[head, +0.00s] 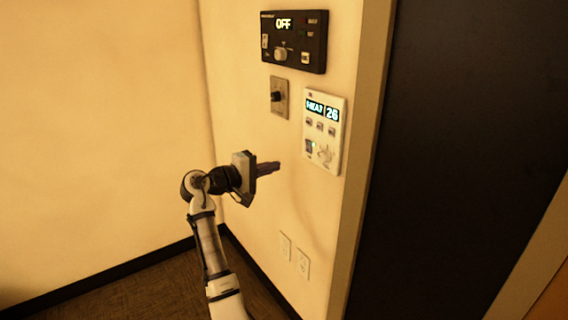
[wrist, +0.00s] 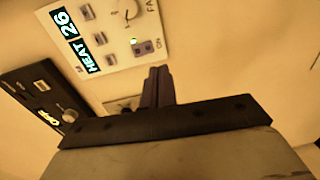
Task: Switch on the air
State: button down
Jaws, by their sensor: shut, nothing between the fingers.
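A white control panel (head: 323,133) is on the wall, its display reading HEAT 26, with a row of small buttons, a dark button with a small green light beside it, and a dial. It also shows in the wrist view (wrist: 105,36), turned on its side. A black panel (head: 293,41) above it reads OFF and has a knob and buttons; it also shows in the wrist view (wrist: 43,104). My gripper (head: 278,166) is shut and empty, left of and a little below the white panel's lower part. In the wrist view its fingertips (wrist: 157,72) appear near the panel's dark button.
A metal plate with a black knob (head: 278,97) is on the wall between the two panels. Two wall outlets (head: 294,256) are low on the wall. A door frame (head: 364,150) and dark door (head: 460,140) stand to the right.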

jog(key=v, duration=0.4)
jog(key=shift+a+f, duration=0.1)
jog(key=shift+f, duration=0.15)
